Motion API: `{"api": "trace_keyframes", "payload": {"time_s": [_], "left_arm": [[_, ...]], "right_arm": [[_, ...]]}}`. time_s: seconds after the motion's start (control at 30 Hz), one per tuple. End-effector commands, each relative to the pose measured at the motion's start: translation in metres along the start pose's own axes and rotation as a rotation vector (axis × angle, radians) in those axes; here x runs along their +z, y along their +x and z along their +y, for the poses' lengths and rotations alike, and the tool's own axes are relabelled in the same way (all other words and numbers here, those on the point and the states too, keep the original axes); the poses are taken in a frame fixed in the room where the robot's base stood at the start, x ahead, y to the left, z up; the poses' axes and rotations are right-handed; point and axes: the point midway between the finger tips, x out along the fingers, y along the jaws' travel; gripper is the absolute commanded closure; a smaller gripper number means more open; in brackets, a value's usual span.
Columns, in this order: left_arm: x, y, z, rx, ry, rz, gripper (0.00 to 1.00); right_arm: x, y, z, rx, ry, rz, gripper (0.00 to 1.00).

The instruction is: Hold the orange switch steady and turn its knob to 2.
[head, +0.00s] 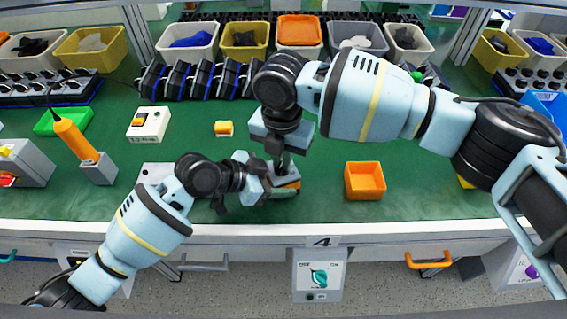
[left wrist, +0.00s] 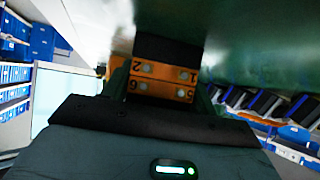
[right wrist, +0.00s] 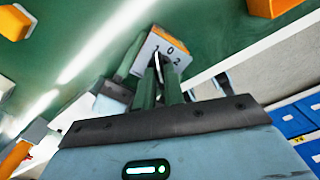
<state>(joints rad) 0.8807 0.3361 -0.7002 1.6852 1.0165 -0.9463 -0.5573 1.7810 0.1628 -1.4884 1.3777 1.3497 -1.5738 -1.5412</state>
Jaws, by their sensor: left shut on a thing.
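The orange switch (head: 289,184) is at the table's front, partly hidden by both grippers. The right wrist view shows its pale face (right wrist: 169,45) with the marks 1, 0 and 2, and its dark knob (right wrist: 157,62). The left wrist view shows its orange terminal side (left wrist: 160,81) with numbers. My left gripper (head: 277,190) is shut on the switch body from the left. My right gripper (head: 283,170) points down from above. Its fingertips (right wrist: 158,78) are close together at either side of the knob; whether they press on it I cannot tell.
An orange open bin (head: 365,181) stands right of the switch. A small yellow-orange block (head: 224,128) and a white box with an orange button (head: 149,124) lie to the left. An orange-handled tool (head: 76,140) stands farther left. Filled bins line the back.

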Motion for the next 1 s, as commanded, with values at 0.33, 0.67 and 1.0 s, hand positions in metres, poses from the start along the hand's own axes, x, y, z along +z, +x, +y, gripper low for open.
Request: {"api": "trace_keyframes", "payload": {"time_s": [0.33, 0.67, 1.0], "left_arm": [[0.0012, 0.0004, 0.0002, 0.001, -0.001, -0.002, 0.66], [0.0013, 0.0003, 0.0002, 0.001, -0.001, -0.003, 0.66], [0.0014, 0.0003, 0.0000, 0.000, -0.001, -0.003, 0.66]], "right_arm": [[-0.0004, 0.0001, 0.0001, 0.000, 0.055, 0.002, 1.00], [-0.0004, 0.0001, 0.0002, 0.001, 0.441, 0.002, 1.00], [-0.0007, -0.0001, 0.0005, 0.000, 0.849, 0.003, 1.00]]}}
